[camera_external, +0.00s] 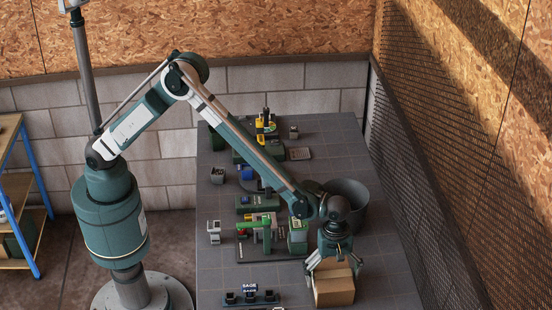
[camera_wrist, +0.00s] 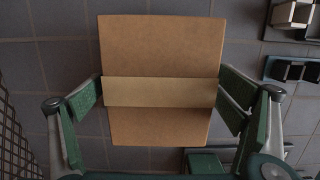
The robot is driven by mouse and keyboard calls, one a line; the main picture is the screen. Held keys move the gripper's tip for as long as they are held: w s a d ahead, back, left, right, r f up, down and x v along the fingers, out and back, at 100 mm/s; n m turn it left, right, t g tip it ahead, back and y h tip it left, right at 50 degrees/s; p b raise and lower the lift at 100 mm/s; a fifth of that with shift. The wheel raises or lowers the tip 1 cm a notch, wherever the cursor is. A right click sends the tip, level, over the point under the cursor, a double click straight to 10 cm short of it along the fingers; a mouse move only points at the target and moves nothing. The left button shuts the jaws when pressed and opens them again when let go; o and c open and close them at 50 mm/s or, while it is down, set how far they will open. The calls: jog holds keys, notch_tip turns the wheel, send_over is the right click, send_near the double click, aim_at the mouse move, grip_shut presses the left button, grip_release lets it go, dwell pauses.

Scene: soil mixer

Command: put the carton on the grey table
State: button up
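The carton (camera_external: 334,289) is a brown box with a paler tape band across its top. It is at the front right of the grey table (camera_external: 393,252), under my gripper (camera_external: 333,268). In the wrist view the carton (camera_wrist: 160,50) fills the middle, with the grey table's tiles (camera_wrist: 60,45) around it. There my gripper (camera_wrist: 160,92) has its green finger pads against the carton's left and right sides, level with the tape, so it looks shut on it. Whether the carton's underside touches the table is hidden.
A dark grey bin (camera_external: 349,203) stands just behind my gripper. Green machine parts and small blocks fill the table's middle and back. A low rack with small black cups (camera_external: 250,297) is at the front left. A mesh wall (camera_external: 430,170) runs along the right side.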

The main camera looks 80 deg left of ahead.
jog(key=shift+r, duration=0.2)
jog(key=r, duration=0.4)
jog(key=a+r+p, duration=0.1)
jog(key=r, duration=0.6)
jog(key=shift+a+r+p, duration=0.3)
jog(key=shift+a+r, duration=0.05)
jog(key=shift+a, duration=0.05)
jog(key=shift+r, duration=0.1)
dwell(0.4)
jog(key=s+a+r+m+t, duration=0.1)
jog(key=s+a+r+m, duration=0.2)
jog(key=s+a+r, duration=0.35)
jog(key=s+a+r+m+t, duration=0.1)
jog(key=s+a+r+m, duration=0.25)
jog(key=a+r, duration=0.6)
jog(key=s+a+r+m+t, duration=0.15)
jog(key=s+a+r, duration=0.4)
jog(key=a, duration=0.55)
jog(key=s+a+f+m+t+y, duration=0.1)
jog(key=s+a+m+t, duration=0.1)
jog(key=s+a+m, duration=0.3)
jog(key=s+a+m+t, duration=0.1)
jog(key=s+a+m, duration=0.4)
jog(key=s+a, duration=0.8)
jog(key=s, duration=0.7)
jog(key=shift+s+f+t+y, duration=0.35)
jog(key=shift+f+y, duration=0.05)
